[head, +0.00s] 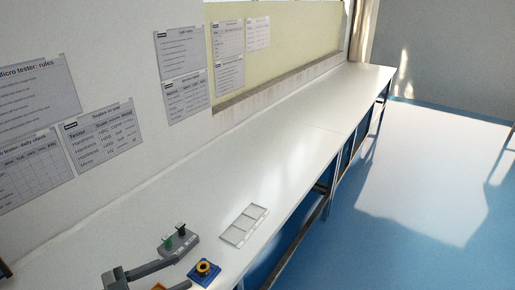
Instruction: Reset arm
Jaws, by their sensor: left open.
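My left gripper (184,271) is at the bottom of the head view, low over the near end of the white bench. Its grey fingers point right and are apart, with nothing seen between them. The fingertips are close to a blue block with a yellow ring (204,273); I cannot tell whether they touch it. A grey holder with green-topped pegs (180,242) is just beyond the upper finger. My right gripper is not in view.
A pale, flat compartmented tray (244,226) lies near the bench's front edge. A small orange thing (158,287) shows at the bottom edge. The white bench (300,140) is clear toward the back. Printed sheets (103,134) hang on the wall. Blue floor (400,265) lies right.

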